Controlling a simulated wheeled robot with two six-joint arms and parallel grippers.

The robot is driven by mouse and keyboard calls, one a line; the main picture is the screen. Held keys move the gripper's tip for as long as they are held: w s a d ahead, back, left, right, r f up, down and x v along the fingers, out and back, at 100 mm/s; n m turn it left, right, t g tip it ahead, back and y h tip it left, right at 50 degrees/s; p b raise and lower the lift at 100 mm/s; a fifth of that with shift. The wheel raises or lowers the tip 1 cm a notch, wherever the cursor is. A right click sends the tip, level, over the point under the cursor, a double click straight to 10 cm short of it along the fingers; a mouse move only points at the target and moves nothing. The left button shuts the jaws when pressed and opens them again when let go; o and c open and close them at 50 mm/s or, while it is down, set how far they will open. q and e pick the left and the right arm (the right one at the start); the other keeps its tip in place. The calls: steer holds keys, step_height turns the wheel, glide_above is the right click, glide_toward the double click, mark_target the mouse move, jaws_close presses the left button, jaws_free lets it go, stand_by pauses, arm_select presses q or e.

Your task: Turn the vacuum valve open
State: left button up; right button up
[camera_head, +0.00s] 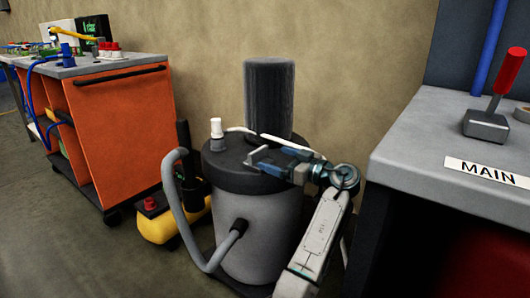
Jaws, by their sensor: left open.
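A grey tank (260,225) with a dark lid stands on the floor at the middle, with a tall dark cylinder (268,95) on top. A small white-capped fitting (216,128) stands upright on the lid's left side; I cannot tell for sure whether it is the vacuum valve. My left gripper (256,152) is open and empty over the lid, right of the fitting and apart from it. It hides part of the lid and the cylinder's foot. A red-handled lever (510,70) on a grey base stands on the right bench, behind a label reading MAIN. My right gripper is out of view.
A grey hose (174,210) curves down the tank's left side. A yellow machine (157,224) stands beside it. An orange cart (125,135) is at left, the grey bench (425,135) at right. The wall is close behind. Floor at lower left is clear.

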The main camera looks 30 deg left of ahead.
arm_select(q)
steer(key=shift+s+d, duration=0.1)
steer(key=shift+d, duration=1.65)
